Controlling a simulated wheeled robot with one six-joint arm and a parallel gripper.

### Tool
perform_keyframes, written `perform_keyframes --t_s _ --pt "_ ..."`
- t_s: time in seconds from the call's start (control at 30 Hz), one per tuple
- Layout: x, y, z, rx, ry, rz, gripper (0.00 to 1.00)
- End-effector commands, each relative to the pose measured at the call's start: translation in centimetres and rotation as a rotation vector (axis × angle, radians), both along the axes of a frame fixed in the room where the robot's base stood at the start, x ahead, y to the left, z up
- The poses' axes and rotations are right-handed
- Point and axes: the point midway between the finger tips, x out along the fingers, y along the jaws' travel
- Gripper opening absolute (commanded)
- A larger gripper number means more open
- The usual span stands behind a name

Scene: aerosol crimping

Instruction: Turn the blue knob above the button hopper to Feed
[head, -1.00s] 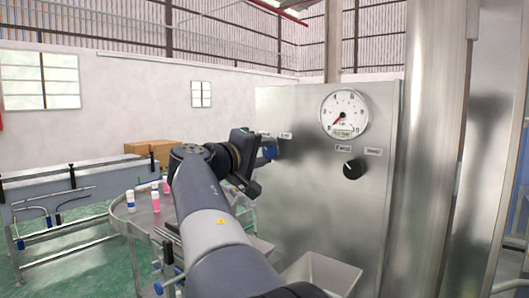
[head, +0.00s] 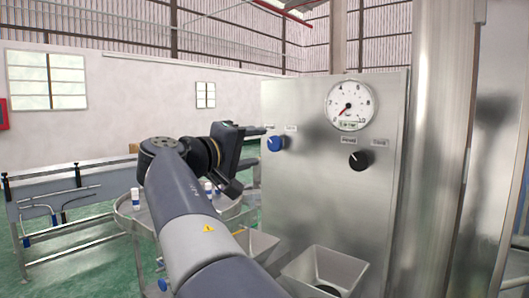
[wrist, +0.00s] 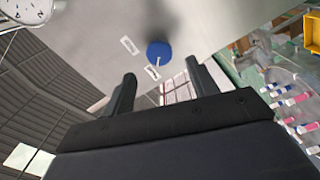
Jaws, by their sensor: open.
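The blue knob (head: 275,143) is on the upright metal panel, upper left, beneath two small label plates (head: 291,128). The lettering is too small to read. In the wrist view the blue knob (wrist: 160,50) has a white pointer mark aimed toward the nearer label plate (wrist: 152,72). My gripper (wrist: 163,85) is open and empty, its two fingers apart, with the knob beyond the tips and roughly between them. In the head view my gripper is left of the knob and apart from it. One hopper (head: 257,243) stands below the blue knob, partly hidden by my arm.
A black knob (head: 359,160) and a gauge (head: 350,106) are on the same panel, to the right. A second hopper (head: 335,262) is at lower right. A round table (head: 128,212) with small bottles stands behind my arm. Air in front of the panel is clear.

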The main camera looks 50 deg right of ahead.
Motion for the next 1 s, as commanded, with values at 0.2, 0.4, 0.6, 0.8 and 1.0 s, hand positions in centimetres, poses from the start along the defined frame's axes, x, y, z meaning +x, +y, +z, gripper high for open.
perform_keyframes --t_s 0.2,0.4,0.6,0.8,1.0 --pt "-0.2 3.4 -0.1 0.0 0.0 0.004 0.55" --pt "-0.4 4.6 0.0 -0.001 0.001 0.0 0.55" --pt "-0.4 4.8 0.0 -0.001 0.001 -0.001 0.55" --pt "-0.4 4.7 0.0 -0.001 0.001 -0.001 0.55" --pt "-0.3 3.2 0.1 0.0 0.003 -0.004 0.55"
